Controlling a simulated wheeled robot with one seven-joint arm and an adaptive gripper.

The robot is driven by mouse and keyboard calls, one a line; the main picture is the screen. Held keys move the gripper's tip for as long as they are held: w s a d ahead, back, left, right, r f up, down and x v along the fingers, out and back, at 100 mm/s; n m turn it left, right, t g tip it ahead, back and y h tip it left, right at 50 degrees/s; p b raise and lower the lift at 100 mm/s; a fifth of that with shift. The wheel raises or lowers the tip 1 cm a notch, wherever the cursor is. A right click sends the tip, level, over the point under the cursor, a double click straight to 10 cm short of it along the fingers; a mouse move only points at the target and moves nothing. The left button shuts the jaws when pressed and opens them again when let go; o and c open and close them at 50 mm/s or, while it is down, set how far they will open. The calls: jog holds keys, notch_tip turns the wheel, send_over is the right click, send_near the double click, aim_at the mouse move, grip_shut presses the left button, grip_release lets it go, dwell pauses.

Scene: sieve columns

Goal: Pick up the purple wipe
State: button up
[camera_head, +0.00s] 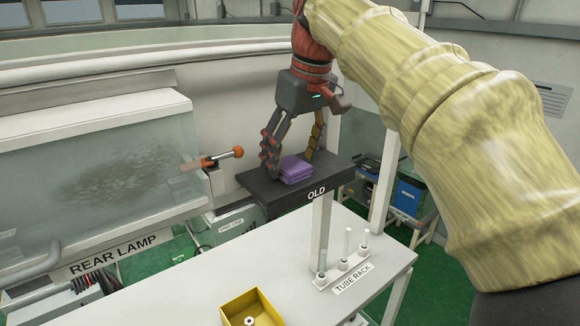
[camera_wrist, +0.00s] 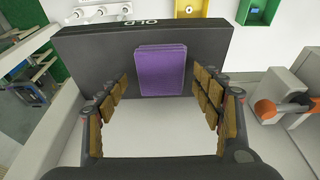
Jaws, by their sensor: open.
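The purple wipe (camera_head: 296,169) is a folded, flat pad lying on the dark raised platform marked OLD (camera_head: 262,190). In the wrist view the wipe (camera_wrist: 161,72) lies on the dark platform (camera_wrist: 80,60), ahead of my fingers and centred between them. My gripper (camera_head: 292,158) points down over the platform with its two fingers spread, one on each side of the wipe in the head view. My gripper (camera_wrist: 158,105) also shows open in the wrist view, with nothing between the fingers. I cannot tell whether any finger touches the wipe.
A white tube rack (camera_head: 345,268) stands on the white table (camera_head: 190,285) below the platform. A yellow tray (camera_head: 252,308) with a small part inside is at the front. A lever with an orange knob (camera_head: 238,152) juts out left of the platform, beside a glass-fronted tank (camera_head: 110,175).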

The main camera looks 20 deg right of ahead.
jog(key=shift+s+a+f, duration=0.1)
jog(key=shift+f, duration=0.2)
jog(key=shift+c, duration=0.2)
jog(key=shift+c, duration=0.7)
jog(key=c, duration=0.7)
jog(key=shift+c, duration=0.2)
